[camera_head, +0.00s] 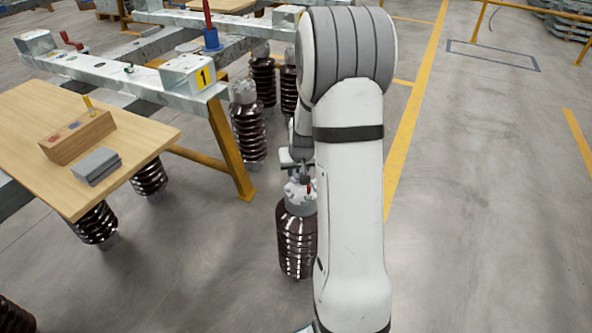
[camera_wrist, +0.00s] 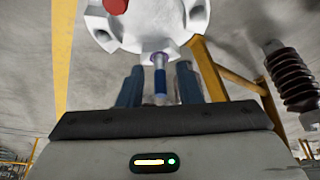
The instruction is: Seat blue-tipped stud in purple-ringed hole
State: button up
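The blue-tipped stud (camera_wrist: 160,86) is a slim silver pin with a blue band, standing between my fingers in the wrist view. Its far end meets the purple-ringed hole (camera_wrist: 160,57) at the edge of the pale metal cap (camera_wrist: 185,14); how deep it sits cannot be told. My gripper (camera_wrist: 160,80) has its dark fingers apart, with a narrow gap visible on each side of the stud. In the head view my gripper (camera_head: 298,160) is just above the cap (camera_head: 299,196) of a brown ribbed insulator (camera_head: 296,240), partly hidden by my arm.
A red piece (camera_wrist: 115,4) is on the cap. A steel beam (camera_head: 120,75) and yellow post (camera_head: 230,150) stand nearby.

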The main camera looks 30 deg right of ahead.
jog(key=p+v, duration=0.4)
jog(key=v, duration=0.8)
jog(key=s+a+r+n+g, duration=0.1)
jog(key=s+a+r, duration=0.2)
jog(key=s+a, duration=0.4)
jog(key=s+a+r+n+g+y, duration=0.1)
jog(key=s+a+r+n+g, duration=0.1)
jog(key=s+a, duration=0.6)
jog(key=s+r, duration=0.1)
jog(key=s, duration=0.5)
jog(key=shift+a+r, duration=0.3)
jog(key=shift+a, duration=0.05)
